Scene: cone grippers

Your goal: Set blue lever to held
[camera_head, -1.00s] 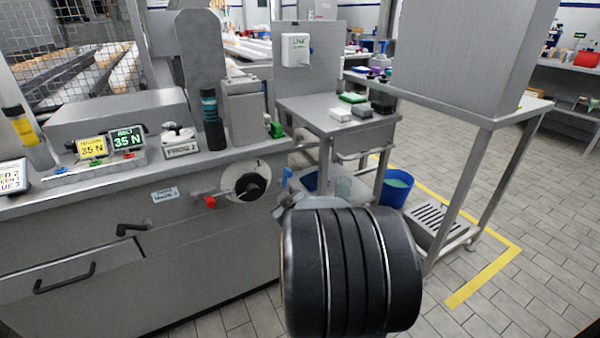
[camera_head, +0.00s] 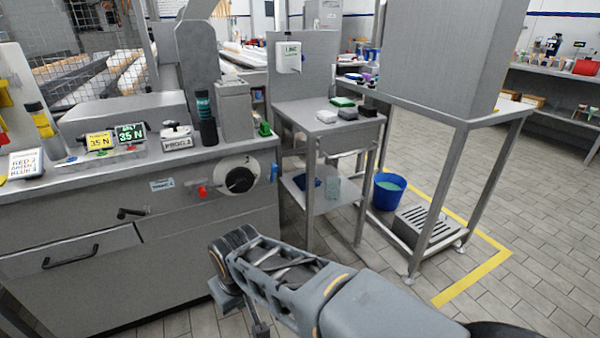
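A small blue lever (camera_head: 273,172) shows at the right end of the grey machine's front, beside the black dial. A red lever (camera_head: 204,191) sticks out left of that dial. A green lever (camera_head: 265,128) stands on the machine's top right corner. My arm reaches in from the lower right, in front of the machine and below the blue lever, apart from it. I cannot make out any gripper fingers. A card (camera_head: 25,163) at the far left carries red, green and blue lines of text with numbers, too small to read surely.
The black dial (camera_head: 239,180) sits on a white plate. A drawer handle (camera_head: 70,257) and a small crank (camera_head: 130,213) stick out of the front. A steel trolley (camera_head: 325,122) stands right of the machine. A blue bucket (camera_head: 388,192) stands beyond it. Floor is clear at the lower right.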

